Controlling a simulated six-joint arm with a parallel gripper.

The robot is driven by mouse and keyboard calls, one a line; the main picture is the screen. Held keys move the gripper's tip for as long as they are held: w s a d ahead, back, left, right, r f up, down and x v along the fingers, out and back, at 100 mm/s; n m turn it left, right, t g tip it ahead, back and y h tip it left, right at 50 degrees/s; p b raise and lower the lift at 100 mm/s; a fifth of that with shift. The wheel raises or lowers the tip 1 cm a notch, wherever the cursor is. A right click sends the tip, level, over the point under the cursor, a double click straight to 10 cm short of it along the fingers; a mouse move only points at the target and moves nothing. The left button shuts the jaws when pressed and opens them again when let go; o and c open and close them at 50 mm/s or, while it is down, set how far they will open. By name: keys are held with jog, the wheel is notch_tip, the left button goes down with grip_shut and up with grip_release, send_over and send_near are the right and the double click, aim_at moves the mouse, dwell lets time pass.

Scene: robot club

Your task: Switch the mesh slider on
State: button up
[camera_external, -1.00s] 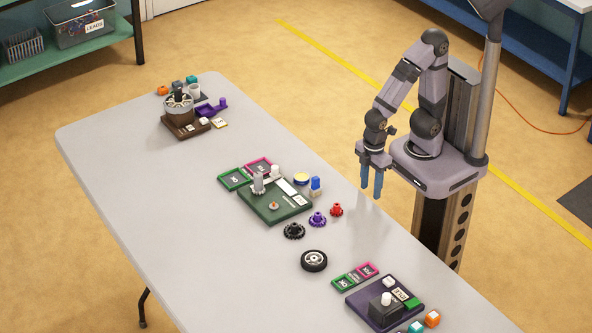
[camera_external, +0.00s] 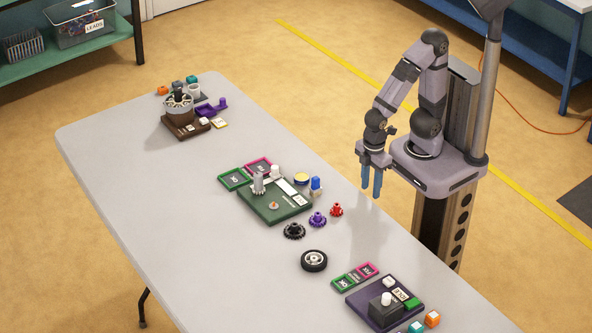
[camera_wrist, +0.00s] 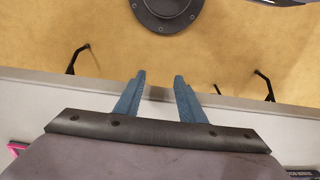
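A green board (camera_external: 270,210) lies on the middle of the table. It carries a grey toothed post (camera_external: 258,184), a white knob (camera_external: 275,171), a white label strip and a small orange-tipped peg (camera_external: 273,205). Which part is the mesh slider, and its setting, is too small to tell. My gripper (camera_external: 371,188) hangs to the right of the board, near the table's far long edge. In the wrist view my gripper (camera_wrist: 160,88) has its two blue fingers apart with nothing between them.
Black (camera_external: 294,231), purple (camera_external: 317,219) and red (camera_external: 336,209) gears stand right of the board. A wheel (camera_external: 314,260) lies nearer. A purple board (camera_external: 384,305) sits at the front right and a brown device (camera_external: 183,128) at the far left. Bare table separates these groups.

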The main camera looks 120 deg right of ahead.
jog(key=shift+d+r, duration=0.15)
grip_shut()
jog(key=w+d+r+y+p, duration=0.1)
jog(key=w+d+r+p, duration=0.1)
jog(key=w+d, duration=0.2)
jog(key=w+d+r+m+y+p, duration=0.1)
jog(key=w+d+r+p, duration=0.1)
jog(key=d, duration=0.3)
jog(key=w+d+r+m+y+p, duration=0.1)
jog(key=w+d+r+y+p, duration=0.1)
jog(key=w+d+r, duration=0.2)
jog(key=shift+w+d+t, duration=0.3)
jog(key=shift+w+d, duration=0.25)
jog(key=shift+w, duration=0.3)
jog(key=w+d+r+t+p, duration=0.1)
jog(key=w+d+r+t, duration=0.1)
jog(key=d, duration=0.6)
jog(key=w+d+r+n+t+y+p, duration=0.1)
jog(key=w+d+r+t+p, duration=0.1)
jog(key=d, duration=0.7)
notch_tip(320, 180, up, 2)
jog(key=shift+w+r+n+t, duration=0.2)
jog(key=shift+w+n+t, duration=0.15)
jog(key=shift+w, duration=0.2)
